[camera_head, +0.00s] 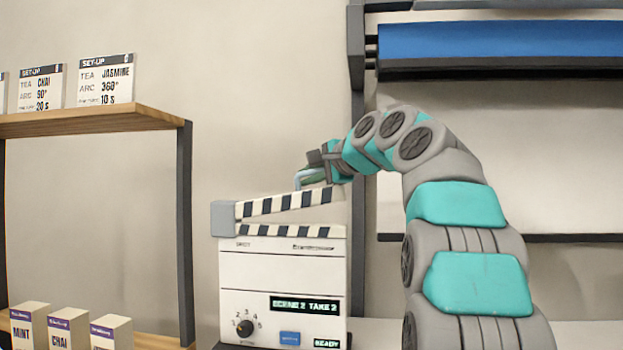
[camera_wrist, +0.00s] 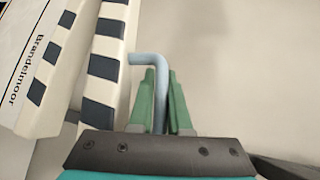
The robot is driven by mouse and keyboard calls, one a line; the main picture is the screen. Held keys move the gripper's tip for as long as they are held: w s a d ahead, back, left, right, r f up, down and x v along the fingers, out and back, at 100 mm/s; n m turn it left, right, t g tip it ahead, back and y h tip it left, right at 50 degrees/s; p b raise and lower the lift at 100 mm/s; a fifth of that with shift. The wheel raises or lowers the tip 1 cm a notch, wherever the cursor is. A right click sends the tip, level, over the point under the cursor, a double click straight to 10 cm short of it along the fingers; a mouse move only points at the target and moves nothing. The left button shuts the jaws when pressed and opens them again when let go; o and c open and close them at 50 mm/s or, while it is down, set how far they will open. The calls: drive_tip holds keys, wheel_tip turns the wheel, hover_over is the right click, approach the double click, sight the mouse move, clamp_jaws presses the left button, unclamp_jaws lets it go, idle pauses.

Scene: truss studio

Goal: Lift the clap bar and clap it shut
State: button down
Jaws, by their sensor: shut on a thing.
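The clapperboard (camera_head: 282,272) stands upright in the head view, with a dial, a blue button and a display reading "SCENE 2 TAKE 2" and "READY". Its striped clap bar (camera_head: 290,203) is hinged at the left and tilted up, with a wedge gap above the fixed striped bar (camera_head: 292,231). The clap bar also shows in the wrist view (camera_wrist: 104,95). My gripper (camera_head: 312,178) is at the bar's raised right end. Its green fingers (camera_wrist: 163,105) are shut on the bent light-blue handle (camera_wrist: 150,62) of the clap bar.
A shelf (camera_head: 100,120) at the left carries set-up cards (camera_head: 107,80). Below it stand several small boxes (camera_head: 68,330), labelled MINT and CHAI among others. A blue roll (camera_head: 500,40) hangs on a dark frame at the upper right. The space above the bar is clear.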

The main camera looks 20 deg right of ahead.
drive_tip(key=shift+w+a+r, duration=0.15)
drive_tip(key=shift+r, duration=0.25)
drive_tip(key=shift+g, duration=0.3)
drive_tip(key=shift+h, duration=0.4)
drive_tip(key=c, duration=1.2)
unclamp_jaws()
drive_tip(key=shift+o, duration=0.2)
drive_tip(key=shift+r, duration=0.1)
drive_tip(key=v, duration=0.7)
drive_tip(key=shift+s, duration=0.4)
